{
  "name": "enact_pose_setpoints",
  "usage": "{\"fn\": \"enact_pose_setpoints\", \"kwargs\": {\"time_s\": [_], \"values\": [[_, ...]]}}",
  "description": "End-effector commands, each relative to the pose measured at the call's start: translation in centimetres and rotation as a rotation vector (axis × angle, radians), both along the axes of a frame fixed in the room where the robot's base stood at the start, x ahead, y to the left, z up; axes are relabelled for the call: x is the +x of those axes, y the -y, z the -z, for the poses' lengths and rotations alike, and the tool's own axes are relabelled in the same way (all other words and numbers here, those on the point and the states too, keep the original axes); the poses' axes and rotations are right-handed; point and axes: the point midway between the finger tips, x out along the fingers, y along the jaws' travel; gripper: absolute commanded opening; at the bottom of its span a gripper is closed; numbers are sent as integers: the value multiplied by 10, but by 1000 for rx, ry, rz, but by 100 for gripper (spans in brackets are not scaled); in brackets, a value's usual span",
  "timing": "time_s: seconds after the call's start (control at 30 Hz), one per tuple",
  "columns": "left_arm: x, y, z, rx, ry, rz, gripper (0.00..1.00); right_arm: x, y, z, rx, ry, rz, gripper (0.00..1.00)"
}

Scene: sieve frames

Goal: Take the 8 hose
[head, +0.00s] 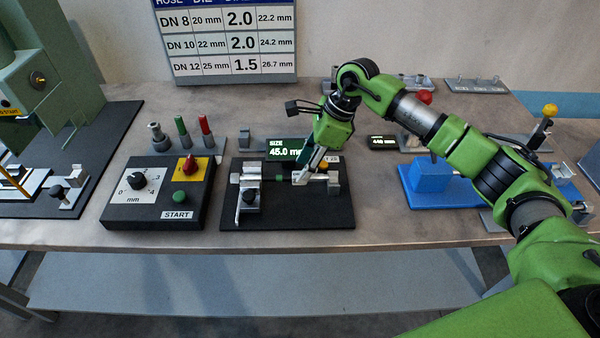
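My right gripper (311,167) points down over a black measuring plate (290,217), at the right part of a silver bar-like fixture (252,177). Its fingertips are small and overlap the fixture, so I cannot tell whether they are open or shut, or hold anything. A small green piece (280,178) shows on the fixture, left of the fingers. A display (287,148) behind it reads SIZE 45.0 and is partly covered by my gripper. I cannot make out a hose marked 8. My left gripper is not in view.
A black control box (160,191) with dial, START label and buttons stands left of the plate. Upright pieces with green (182,132) and red (206,130) tops stand behind it. A blue fixture (432,178) is at right. A wall chart (226,41) lists DN 8, 10, 12.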

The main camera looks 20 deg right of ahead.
Motion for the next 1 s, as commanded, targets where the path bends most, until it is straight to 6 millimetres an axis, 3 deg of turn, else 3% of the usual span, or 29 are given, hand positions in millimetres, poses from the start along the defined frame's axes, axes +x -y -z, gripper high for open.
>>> {"fn": "enact_pose_setpoints", "kwargs": {"time_s": [0.03, 0.2, 0.43, 0.47, 0.6, 1.0], "values": [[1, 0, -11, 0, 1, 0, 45, -2, -4, 3, 0, -5, -1, 38], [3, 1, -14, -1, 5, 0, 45, 2, -10, 21, 2, 0, 0, 38], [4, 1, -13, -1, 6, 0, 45, 3, -10, 24, 1, 1, 0, 38], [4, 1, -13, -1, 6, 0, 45, 2, -10, 24, 1, 1, 0, 36], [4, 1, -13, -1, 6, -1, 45, 3, -10, 24, 1, 1, 0, 0], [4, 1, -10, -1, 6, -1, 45, 4, -10, 17, 2, 6, 0, 0]]}}
